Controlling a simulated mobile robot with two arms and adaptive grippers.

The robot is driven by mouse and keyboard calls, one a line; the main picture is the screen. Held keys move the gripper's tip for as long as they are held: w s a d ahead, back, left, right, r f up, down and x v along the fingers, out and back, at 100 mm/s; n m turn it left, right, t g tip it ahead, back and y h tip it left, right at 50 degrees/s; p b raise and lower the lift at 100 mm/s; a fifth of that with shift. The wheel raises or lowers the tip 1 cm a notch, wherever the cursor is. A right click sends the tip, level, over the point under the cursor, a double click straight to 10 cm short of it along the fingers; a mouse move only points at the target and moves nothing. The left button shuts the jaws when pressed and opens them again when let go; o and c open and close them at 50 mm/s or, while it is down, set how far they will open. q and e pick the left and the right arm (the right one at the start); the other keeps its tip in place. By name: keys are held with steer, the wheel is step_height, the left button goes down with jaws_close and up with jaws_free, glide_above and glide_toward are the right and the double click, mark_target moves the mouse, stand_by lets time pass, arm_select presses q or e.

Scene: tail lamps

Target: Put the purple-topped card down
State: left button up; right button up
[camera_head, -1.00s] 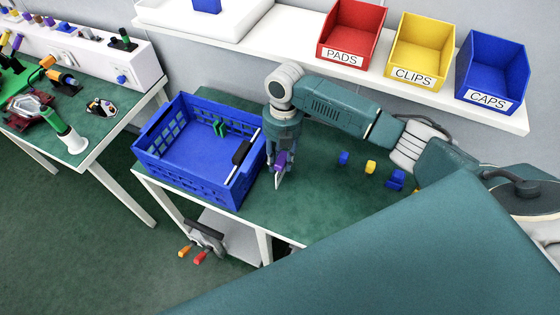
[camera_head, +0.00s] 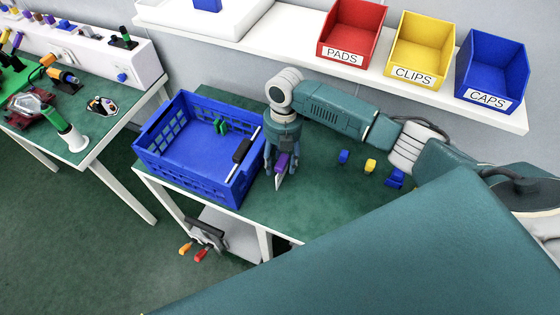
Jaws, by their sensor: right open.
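The purple-topped card (camera_head: 281,164) is at the green table's near edge, just right of the blue crate. Its purple top shows between the fingers and a pale lower part points down below them. My right gripper (camera_head: 281,172) points down over it with its fingers open on either side of the purple top. I cannot tell for sure whether the card touches the table. My left gripper does not show.
The blue crate (camera_head: 165,160) holds a green piece (camera_head: 221,126); a black-and-white bar (camera_head: 241,150) lies at its right rim. Blue and yellow pieces (camera_head: 370,166) lie to the right. Red, yellow and blue bins (camera_head: 420,55) stand on the shelf. Green tabletop (camera_head: 318,200) is free right of the gripper.

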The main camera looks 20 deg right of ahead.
steer(key=r+b, duration=0.1)
steer(key=r, duration=0.2)
steer(key=r+b, duration=0.1)
steer(key=r, duration=0.3)
steer(key=w+d+r+b, duration=0.1)
steer(key=r, duration=0.2)
steer(key=shift+r, duration=1)
